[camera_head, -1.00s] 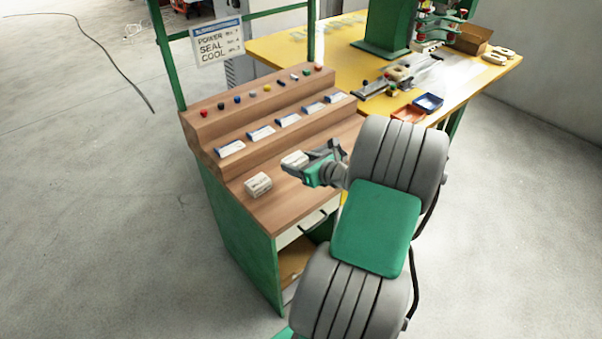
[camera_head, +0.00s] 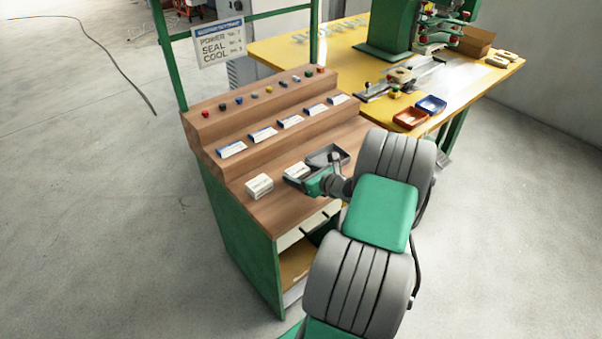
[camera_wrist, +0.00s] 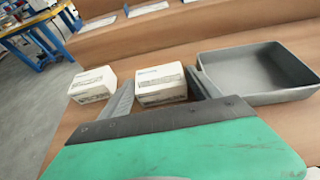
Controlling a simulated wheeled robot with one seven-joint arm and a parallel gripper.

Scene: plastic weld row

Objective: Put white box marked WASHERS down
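A white box (camera_head: 297,171), taken as the one marked WASHERS though its print is too small to read, is at the wooden worktop (camera_head: 272,214). In the wrist view the white box (camera_wrist: 161,84) sits between both fingers of my gripper (camera_wrist: 160,82), one against each side. The gripper (camera_head: 306,178) looks shut on it. The box is upright and level, at or just above the worktop; I cannot tell whether its underside touches.
A second white box (camera_head: 259,186) stands close to the left. A grey tray (camera_head: 343,161) lies close to the right, also in the wrist view (camera_wrist: 262,98). Stepped shelves with labels (camera_head: 290,121) and coloured buttons (camera_head: 268,90) rise behind. Bare worktop lies in front.

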